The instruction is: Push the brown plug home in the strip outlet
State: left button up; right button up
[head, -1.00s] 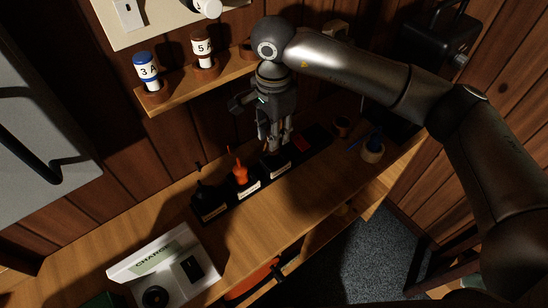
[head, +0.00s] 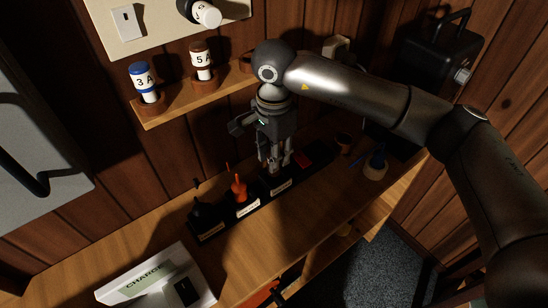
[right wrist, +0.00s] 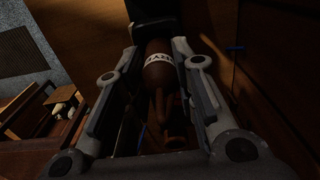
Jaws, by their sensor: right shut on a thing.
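The black strip outlet (head: 228,219) lies along the wooden bench, with white labels on its front. A black plug (head: 203,212) and an orange plug (head: 239,188) stand upright at its left part. My right gripper (head: 272,166) points down over the strip, right of the orange plug, behind the third label. In the right wrist view, the brown plug (right wrist: 158,72), with a white lettered band, lies between the fingers of my right gripper (right wrist: 155,100), which is shut on it. The fingers and shadow hide its lower end in the head view; I cannot tell how deep it sits. My left gripper is out of view.
A white charger box (head: 145,283) lies at the front left of the bench. A small pot with blue items (head: 375,167) stands at the right.

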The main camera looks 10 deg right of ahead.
jog(key=shift+b, duration=0.45)
dwell(1.0)
jog(key=shift+b, duration=0.3)
jog(key=shift+b, duration=0.35)
dwell(0.6)
jog(key=shift+f+b, duration=2)
jog(key=shift+b, duration=0.05)
jog(key=o, duration=1.1)
notch_tip(320, 180, up, 12)
jog(key=shift+r, duration=0.1)
